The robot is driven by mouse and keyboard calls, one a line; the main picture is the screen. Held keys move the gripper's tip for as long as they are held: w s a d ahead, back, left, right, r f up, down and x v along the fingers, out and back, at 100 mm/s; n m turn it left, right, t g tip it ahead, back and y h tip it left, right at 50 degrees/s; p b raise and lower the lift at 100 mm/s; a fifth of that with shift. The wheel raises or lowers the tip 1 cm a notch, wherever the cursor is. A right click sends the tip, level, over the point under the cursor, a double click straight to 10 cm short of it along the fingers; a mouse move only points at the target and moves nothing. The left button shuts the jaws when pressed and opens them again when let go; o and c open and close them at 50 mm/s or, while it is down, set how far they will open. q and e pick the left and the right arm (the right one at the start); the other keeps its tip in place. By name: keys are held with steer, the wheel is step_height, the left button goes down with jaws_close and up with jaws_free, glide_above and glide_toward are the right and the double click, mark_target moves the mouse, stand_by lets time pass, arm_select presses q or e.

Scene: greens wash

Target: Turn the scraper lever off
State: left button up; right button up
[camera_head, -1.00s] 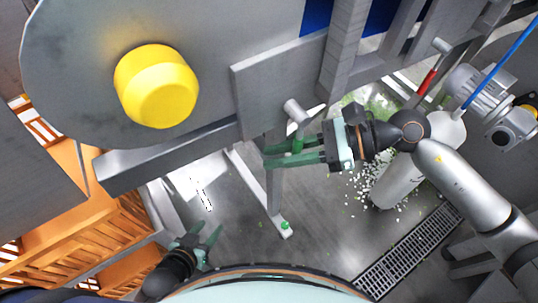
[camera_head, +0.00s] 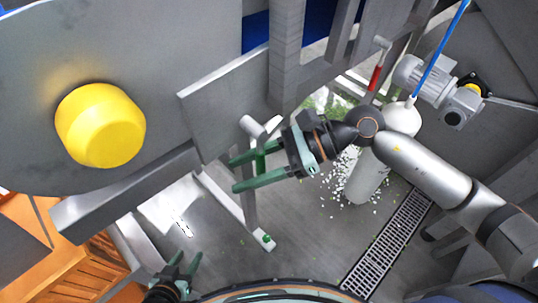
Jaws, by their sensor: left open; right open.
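A short lever with a grey cylindrical hub (camera_head: 250,126) and a green grip (camera_head: 260,161) sits below the grey panel, left of centre in the head view. I cannot tell for certain that it is the scraper lever. My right gripper (camera_head: 236,174) is open, with its two green fingers pointing left. The green grip shows between and partly behind these fingers; I cannot tell whether they touch it. My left gripper (camera_head: 187,259) is open and empty, low at the bottom left, well apart from the lever.
A large yellow knob (camera_head: 100,125) is on the grey machine housing at left. A red-handled lever (camera_head: 376,77) stands at upper right, near a grey motor (camera_head: 425,80). Orange crates (camera_head: 75,272) are at lower left. A floor drain grate (camera_head: 391,240) and white scraps lie at right.

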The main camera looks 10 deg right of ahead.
steer(key=b+v, duration=0.3)
steer(key=v, duration=0.9)
steer(key=shift+d, duration=0.25)
steer(key=shift+w+r, duration=0.1)
